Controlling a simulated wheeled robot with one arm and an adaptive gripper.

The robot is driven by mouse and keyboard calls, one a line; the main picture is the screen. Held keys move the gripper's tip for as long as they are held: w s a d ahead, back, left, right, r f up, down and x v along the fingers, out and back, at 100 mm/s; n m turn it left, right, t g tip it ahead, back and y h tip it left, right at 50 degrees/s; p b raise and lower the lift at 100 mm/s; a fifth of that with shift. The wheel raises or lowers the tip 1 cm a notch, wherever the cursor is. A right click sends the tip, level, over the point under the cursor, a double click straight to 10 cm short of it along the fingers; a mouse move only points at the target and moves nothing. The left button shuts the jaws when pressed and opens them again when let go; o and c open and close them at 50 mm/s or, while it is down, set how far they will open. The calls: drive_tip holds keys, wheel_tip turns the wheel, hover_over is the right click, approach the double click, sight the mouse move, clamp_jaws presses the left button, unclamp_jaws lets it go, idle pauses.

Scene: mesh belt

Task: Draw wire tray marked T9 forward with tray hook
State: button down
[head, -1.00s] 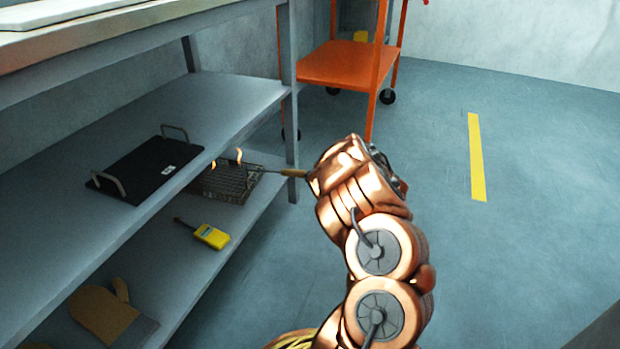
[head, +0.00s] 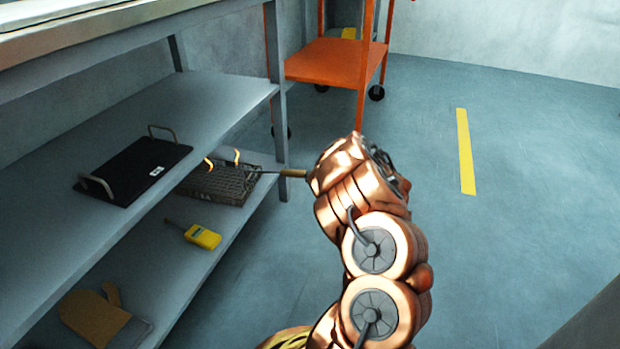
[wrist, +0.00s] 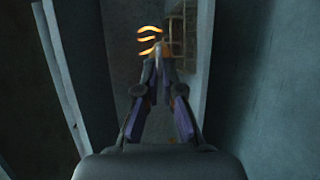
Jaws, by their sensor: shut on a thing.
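The wire tray (head: 222,185) is a dark mesh tray with orange handles, on the lower shelf below the black tray. It also shows at the top of the wrist view (wrist: 178,30). I cannot read a T9 mark on it. The tray hook has a tan handle (head: 293,173) and a thin dark rod reaching left to the wire tray's right end. Whether its tip is caught there is too small to tell. My gripper (wrist: 158,62) is shut on the hook's handle, just outside the shelf post; its fingers are mostly hidden in the head view.
A black tray (head: 125,178) with metal handles and a white label lies on the upper shelf. A yellow device (head: 202,236) and a tan glove (head: 92,318) lie on the lower shelf. A grey post (head: 277,110) stands close to the hook. An orange cart (head: 335,62) is behind; floor at right is clear.

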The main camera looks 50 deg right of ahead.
drive_tip(key=shift+w+a, duration=0.25)
drive_tip(key=shift+w, duration=0.5)
drive_tip(key=shift+w+a, duration=0.2)
drive_tip(key=shift+w, duration=0.55)
drive_tip(key=shift+w+a, duration=0.25)
drive_tip(key=shift+w, duration=0.5)
drive_tip(key=shift+r, duration=0.15)
wheel_tip(320, 180, up, 8)
drive_tip(key=p, duration=0.3)
hover_over(292, 172)
drive_tip(key=s, duration=0.3)
drive_tip(key=shift+a+r, duration=0.15)
idle(0.8)
drive_tip(key=s+d+b, duration=0.1)
drive_tip(key=s+d, duration=0.2)
drive_tip(key=s, duration=0.8)
drive_tip(key=shift+s+d, duration=0.25)
idle(0.6)
idle(0.5)
